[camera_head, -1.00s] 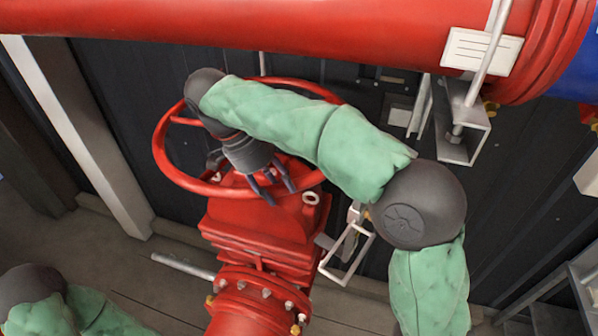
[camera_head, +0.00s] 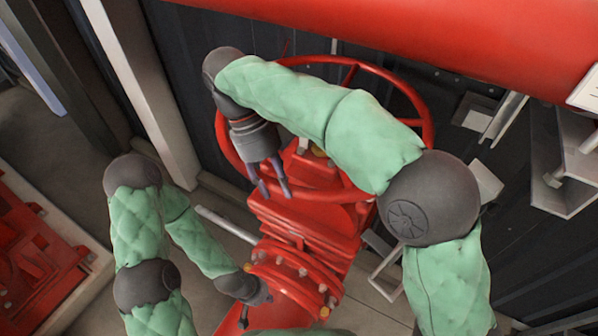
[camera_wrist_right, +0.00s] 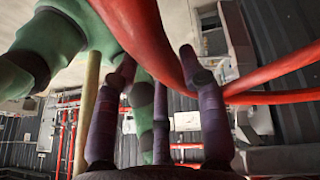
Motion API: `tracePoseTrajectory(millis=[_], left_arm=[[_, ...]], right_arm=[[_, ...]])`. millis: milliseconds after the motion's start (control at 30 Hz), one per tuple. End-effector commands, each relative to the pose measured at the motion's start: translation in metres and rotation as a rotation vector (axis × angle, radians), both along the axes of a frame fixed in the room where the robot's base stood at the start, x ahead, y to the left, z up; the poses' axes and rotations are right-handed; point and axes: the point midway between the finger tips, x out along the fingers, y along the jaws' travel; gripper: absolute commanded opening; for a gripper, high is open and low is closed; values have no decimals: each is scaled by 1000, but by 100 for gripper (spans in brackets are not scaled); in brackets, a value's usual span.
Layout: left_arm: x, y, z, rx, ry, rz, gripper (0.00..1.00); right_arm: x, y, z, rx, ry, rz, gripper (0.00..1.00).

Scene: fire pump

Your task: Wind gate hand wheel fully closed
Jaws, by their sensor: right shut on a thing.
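The red gate hand wheel (camera_head: 420,98) stands above the red valve body (camera_head: 310,222) in the head view. My right arm lies across the wheel and hides part of its rim and middle. My right gripper (camera_head: 274,188) is at the wheel's lower left rim, fingers pointing down. In the right wrist view the red rim (camera_wrist_right: 150,35) runs between the purple fingers of that gripper (camera_wrist_right: 160,75), which is shut on it. My left gripper (camera_head: 262,296) is low, beside the bolted flange (camera_head: 292,268); its fingers are too small and dark to read.
A large red pipe (camera_head: 400,35) crosses the top of the head view. A pale post (camera_head: 150,95) stands at the left, and a metal bracket (camera_head: 575,165) at the right. A red frame (camera_head: 40,255) lies on the floor at lower left.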

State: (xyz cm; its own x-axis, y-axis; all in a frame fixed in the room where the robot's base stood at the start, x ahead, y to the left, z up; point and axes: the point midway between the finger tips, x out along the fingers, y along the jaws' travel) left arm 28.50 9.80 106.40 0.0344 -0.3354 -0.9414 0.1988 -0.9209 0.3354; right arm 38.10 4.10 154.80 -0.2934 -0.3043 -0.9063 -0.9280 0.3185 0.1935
Motion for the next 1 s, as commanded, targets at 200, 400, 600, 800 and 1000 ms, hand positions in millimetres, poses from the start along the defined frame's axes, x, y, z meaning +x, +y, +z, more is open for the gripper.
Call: tracePoseTrajectory(millis=[200,400,600,800,1000], left_arm=[[0,0,11,0,0,0,0],[0,0,11,0,0,0,0],[0,0,11,0,0,0,0],[0,0,11,0,0,0,0],[0,0,11,0,0,0,0]], right_arm=[[17,30,2,6,-3,-122,0],[31,50,1,8,-3,-216,0],[40,60,2,8,-4,-269,0],[42,64,2,7,-4,-289,0],[43,64,2,7,-3,-290,0]])
